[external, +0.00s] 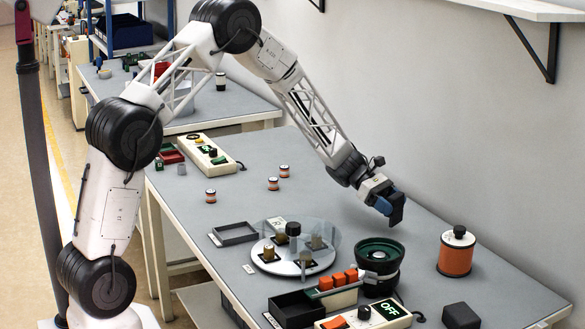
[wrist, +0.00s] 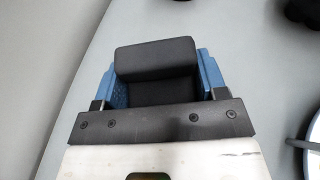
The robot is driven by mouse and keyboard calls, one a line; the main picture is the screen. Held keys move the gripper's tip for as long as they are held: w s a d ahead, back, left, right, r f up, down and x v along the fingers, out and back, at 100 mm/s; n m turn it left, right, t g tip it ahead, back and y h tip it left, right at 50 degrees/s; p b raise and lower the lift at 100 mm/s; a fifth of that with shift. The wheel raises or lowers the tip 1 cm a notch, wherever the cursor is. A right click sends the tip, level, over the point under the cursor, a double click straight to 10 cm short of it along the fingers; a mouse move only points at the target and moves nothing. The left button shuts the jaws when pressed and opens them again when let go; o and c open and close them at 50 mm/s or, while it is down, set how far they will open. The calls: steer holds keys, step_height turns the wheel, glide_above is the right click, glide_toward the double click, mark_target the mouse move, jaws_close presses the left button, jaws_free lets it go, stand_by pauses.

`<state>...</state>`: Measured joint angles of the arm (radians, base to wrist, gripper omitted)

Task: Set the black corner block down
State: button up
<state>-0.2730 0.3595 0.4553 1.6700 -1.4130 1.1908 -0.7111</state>
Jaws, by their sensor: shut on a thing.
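My gripper (external: 384,203) is shut on the black corner block (external: 397,209), over the far side of the grey table near the wall. In the wrist view the block (wrist: 155,57) sits between the blue fingers (wrist: 160,90), with its L-shaped step showing. The block looks close to the table surface; I cannot tell whether it touches it. Its underside is hidden.
A black bowl feeder with a green inside (external: 380,252) stands just in front of the gripper. An orange cylinder (external: 456,254) is to the right, and a round clear-covered turntable (external: 293,262) to the left. Another dark block (external: 461,316) lies at the front right.

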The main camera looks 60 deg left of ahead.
steer(key=shift+w+a+f, duration=0.1)
steer(key=shift+w, duration=1.1)
steer(key=shift+w+a+f, duration=0.1)
steer(key=shift+w, duration=1.05)
steer(key=shift+f, duration=1.75)
steer(key=shift+f, duration=0.15)
steer(key=o, duration=0.9)
steer(key=shift+r, duration=0.2)
steer(key=v, duration=1.2)
